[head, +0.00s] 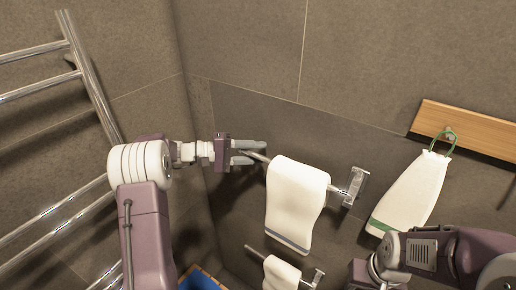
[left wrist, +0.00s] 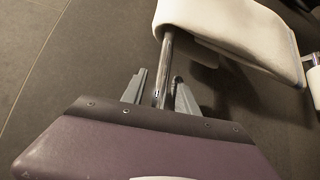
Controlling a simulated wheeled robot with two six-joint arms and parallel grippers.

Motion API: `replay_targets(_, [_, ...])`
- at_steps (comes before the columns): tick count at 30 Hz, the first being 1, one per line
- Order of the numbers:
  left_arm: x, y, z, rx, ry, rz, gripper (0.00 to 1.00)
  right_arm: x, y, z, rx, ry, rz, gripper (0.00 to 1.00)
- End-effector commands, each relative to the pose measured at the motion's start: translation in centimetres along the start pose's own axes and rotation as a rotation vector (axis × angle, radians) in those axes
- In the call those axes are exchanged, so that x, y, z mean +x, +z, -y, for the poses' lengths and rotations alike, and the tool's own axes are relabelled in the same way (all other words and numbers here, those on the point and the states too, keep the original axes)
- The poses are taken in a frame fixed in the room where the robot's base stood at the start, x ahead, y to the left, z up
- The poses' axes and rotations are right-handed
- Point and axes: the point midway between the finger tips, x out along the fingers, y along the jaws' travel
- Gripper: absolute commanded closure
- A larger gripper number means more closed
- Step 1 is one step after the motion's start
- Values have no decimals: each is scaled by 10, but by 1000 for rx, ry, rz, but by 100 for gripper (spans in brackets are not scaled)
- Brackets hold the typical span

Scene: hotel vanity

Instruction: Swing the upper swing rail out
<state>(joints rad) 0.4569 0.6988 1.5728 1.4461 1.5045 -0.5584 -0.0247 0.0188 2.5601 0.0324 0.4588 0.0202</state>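The upper swing rail (head: 340,190) is a chrome bar on a wall bracket (head: 354,187), with a white towel (head: 295,200) draped over it. Its free end points left. My left gripper (head: 249,153) is at that free end, left of the towel. In the left wrist view the rail (left wrist: 166,60) runs down between the two fingers of my left gripper (left wrist: 160,92), with a gap visible on each side, so the fingers are open around it. My right arm (head: 440,255) is at the lower right; its fingers do not show.
A lower rail (head: 255,252) with a small towel (head: 281,273) is below. A chrome towel ladder (head: 90,90) stands at the left. A white cloth (head: 412,190) with a green loop hangs from a wooden board (head: 470,130) at the right. The tiled wall is close behind.

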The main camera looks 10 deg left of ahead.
Motion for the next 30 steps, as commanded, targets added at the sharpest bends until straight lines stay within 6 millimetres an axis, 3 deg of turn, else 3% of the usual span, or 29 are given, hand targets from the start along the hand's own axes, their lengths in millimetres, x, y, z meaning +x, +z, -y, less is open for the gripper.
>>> replay_targets(9, [8, 0, 0, 1, 0, 0, 64, -2, 0, 0, 0, 0, 0, 60])
replay_targets(10, [8, 0, 0, 1, 0, 0, 67, -2, 0, 0, 0, 0, 0, 60])
replay_targets(13, [7, 0, 0, 1, 0, 0, 95, -2, 0, 0, 0, 0, 0, 60])
replay_targets(14, [7, 0, 0, 1, 0, 0, 100, -2, 0, 0, 0, 0, 0, 60])
replay_targets(30, [7, -1, 0, 2, 1, -4, 100, -2, 0, 0, 0, 0, 0, 60])
